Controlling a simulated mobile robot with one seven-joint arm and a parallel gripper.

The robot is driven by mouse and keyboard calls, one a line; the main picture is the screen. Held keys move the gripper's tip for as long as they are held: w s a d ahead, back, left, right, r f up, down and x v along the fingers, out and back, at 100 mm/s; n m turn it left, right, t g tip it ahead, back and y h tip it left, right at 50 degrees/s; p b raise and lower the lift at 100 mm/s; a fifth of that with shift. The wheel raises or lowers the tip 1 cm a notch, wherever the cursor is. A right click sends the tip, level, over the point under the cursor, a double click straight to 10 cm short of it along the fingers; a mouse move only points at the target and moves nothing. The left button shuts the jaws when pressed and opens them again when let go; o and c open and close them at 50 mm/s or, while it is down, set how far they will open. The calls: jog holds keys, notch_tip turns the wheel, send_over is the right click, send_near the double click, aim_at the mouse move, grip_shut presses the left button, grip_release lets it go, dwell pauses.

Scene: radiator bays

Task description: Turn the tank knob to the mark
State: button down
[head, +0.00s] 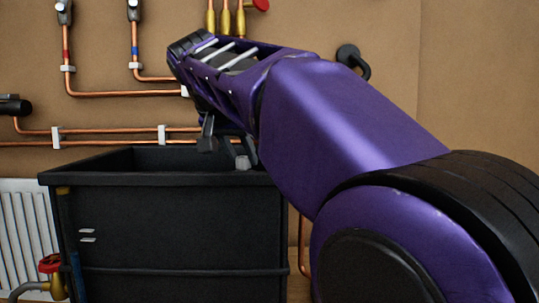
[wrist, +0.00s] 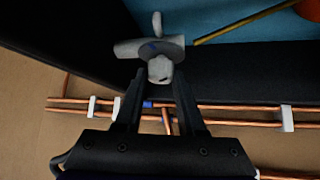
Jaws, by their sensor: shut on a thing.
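The black tank (head: 180,225) stands below my arm in the head view. Its wall also shows in the wrist view (wrist: 245,80), with blue inside. The grey knob (wrist: 160,68) has a rounded hub, a flat plate behind it and an upright prong; a small dark-blue line shows on the plate. My gripper (wrist: 157,80) is shut on the knob's hub, one black finger at each side. In the head view my gripper (head: 222,148) points down at the tank's back rim, and the knob is mostly hidden there. I cannot tell how the knob stands against its mark.
Copper pipes (head: 110,131) with white clips run along the brown wall behind the tank. A brass rod (wrist: 245,22) and an orange round part (wrist: 309,9) lie over the tank's inside. A red-handled valve (head: 49,263) and white radiator (head: 22,215) stand left.

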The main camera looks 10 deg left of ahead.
jog(key=shift+d, duration=0.1)
jog(key=shift+d+n+y, duration=0.15)
jog(key=shift+n+y, duration=0.75)
jog(key=shift+n, duration=0.3)
jog(key=n+y, duration=0.2)
jog(key=shift+w+d+r+n+g, duration=0.1)
jog(key=shift+d+r+n+g, duration=0.05)
jog(key=shift+n+g, duration=0.15)
jog(key=n+g+y, duration=0.1)
jog(key=n, duration=0.1)
jog(key=n+g+y, duration=0.1)
jog(key=n+y, duration=0.1)
jog(key=n, duration=0.1)
jog(key=shift+w+d+y+p, duration=0.1)
jog(key=shift+w+y+p, duration=0.05)
jog(key=shift+y+p, duration=0.2)
jog(key=shift+n, duration=0.4)
jog(key=c, duration=0.5)
grip_release()
jog(key=v, duration=1.7)
jog(key=shift+d+r, duration=0.15)
jog(key=shift+r, duration=0.05)
